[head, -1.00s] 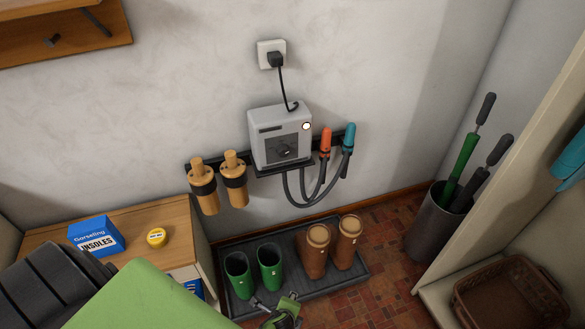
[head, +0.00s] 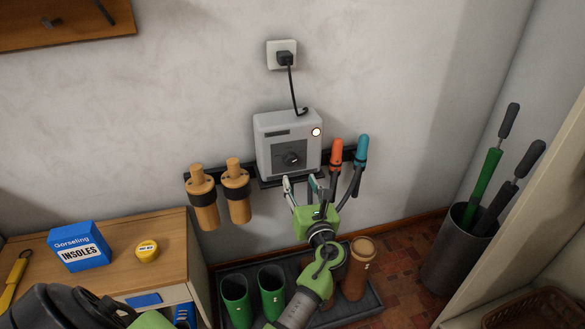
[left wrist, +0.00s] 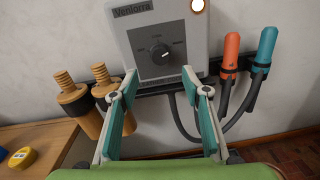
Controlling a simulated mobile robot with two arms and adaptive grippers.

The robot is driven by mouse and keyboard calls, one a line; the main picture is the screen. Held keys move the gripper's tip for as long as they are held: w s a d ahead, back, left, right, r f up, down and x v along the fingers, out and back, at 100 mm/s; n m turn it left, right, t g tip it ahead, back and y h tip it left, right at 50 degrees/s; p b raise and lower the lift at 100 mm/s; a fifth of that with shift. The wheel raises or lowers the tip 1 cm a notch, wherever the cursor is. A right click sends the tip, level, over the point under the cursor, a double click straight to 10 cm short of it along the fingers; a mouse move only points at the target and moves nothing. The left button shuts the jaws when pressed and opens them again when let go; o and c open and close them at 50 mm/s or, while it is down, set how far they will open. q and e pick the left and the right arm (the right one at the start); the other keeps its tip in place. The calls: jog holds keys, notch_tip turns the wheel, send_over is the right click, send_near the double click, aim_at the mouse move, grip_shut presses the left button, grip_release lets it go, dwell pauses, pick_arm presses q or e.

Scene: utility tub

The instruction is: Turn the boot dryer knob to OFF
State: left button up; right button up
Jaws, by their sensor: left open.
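The boot dryer (head: 286,143) is a light grey box on a dark wall rail, with a black round knob (head: 293,159) on its front and a lit lamp (head: 316,132) at upper right. In the left wrist view the knob (left wrist: 160,54) shows beyond and between the fingertips, with small markings around it too small to read. My left gripper (head: 303,184) is open and empty, just below and in front of the dryer, apart from the knob. Its two fingers (left wrist: 163,88) frame the lower front of the box in the left wrist view. My right gripper is not in view.
Orange (head: 336,152) and teal (head: 361,150) hose nozzles hang right of the dryer; wooden boot trees (head: 218,190) hang left. A plug (head: 285,58) feeds it from above. Green boots (head: 252,294) and a brown boot (head: 359,270) stand below. A cabinet (head: 110,270) is at left.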

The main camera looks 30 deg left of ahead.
aim_at(291, 161)
pick_arm(q)
jog(key=b+x, duration=0.3)
jog(key=x, duration=0.5)
jog(key=shift+w+a+f+b, duration=0.15)
jog(key=shift+w+f+b, duration=0.05)
jog(key=shift+b, duration=0.15)
jog(key=shift+w+a+r, duration=0.15)
jog(key=shift+w+a, duration=0.25)
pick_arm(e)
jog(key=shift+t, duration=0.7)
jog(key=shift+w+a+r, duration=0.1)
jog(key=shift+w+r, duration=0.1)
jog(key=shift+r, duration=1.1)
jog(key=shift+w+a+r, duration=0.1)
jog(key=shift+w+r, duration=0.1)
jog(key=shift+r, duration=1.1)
pick_arm(q)
jog(key=c, duration=1.1)
